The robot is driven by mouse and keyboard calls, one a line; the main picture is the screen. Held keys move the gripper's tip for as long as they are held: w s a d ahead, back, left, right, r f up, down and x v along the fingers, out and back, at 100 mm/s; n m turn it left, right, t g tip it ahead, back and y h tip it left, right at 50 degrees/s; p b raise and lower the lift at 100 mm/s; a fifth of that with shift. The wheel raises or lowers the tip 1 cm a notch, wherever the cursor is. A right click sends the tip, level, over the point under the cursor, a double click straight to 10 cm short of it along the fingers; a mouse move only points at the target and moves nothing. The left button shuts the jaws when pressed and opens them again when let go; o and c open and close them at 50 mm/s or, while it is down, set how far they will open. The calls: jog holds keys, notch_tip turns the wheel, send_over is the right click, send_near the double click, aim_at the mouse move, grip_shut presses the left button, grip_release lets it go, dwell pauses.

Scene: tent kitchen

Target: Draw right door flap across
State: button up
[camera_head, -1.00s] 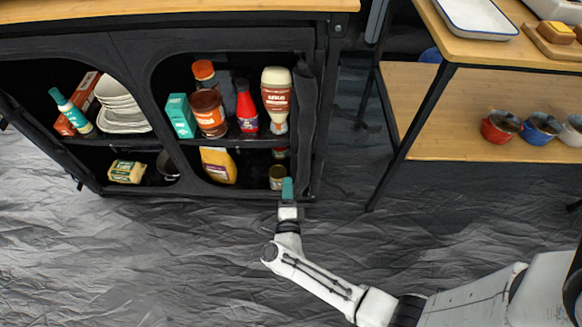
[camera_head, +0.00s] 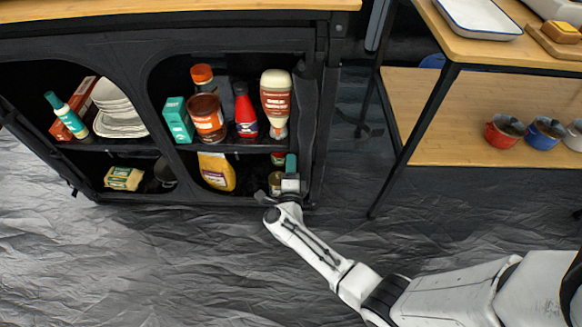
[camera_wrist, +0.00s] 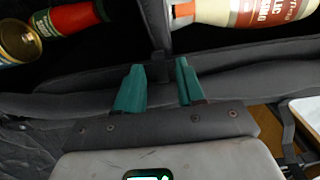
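The right door flap (camera_head: 305,112) is dark fabric bunched in a narrow vertical strip along the right edge of the cabinet's right opening, which stands uncovered. In the wrist view the grey flap fabric (camera_wrist: 235,78) appears to run sideways just beyond my fingers. My gripper (camera_head: 290,164) is at the lower right corner of that opening, beside the flap's lower part. Its two teal fingers stand apart in the wrist view (camera_wrist: 160,88), with dark fabric behind the gap. I cannot tell whether the fingertips touch it.
The right opening holds bottles and jars, including a white-capped sauce bottle (camera_head: 275,105) and a mustard-yellow pack (camera_head: 217,171). A small can (camera_head: 275,183) sits close to my gripper. A wooden shelf table (camera_head: 450,110) stands to the right. The crumpled floor in front is clear.

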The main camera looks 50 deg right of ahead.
grip_shut()
dwell(0.3)
dwell(0.4)
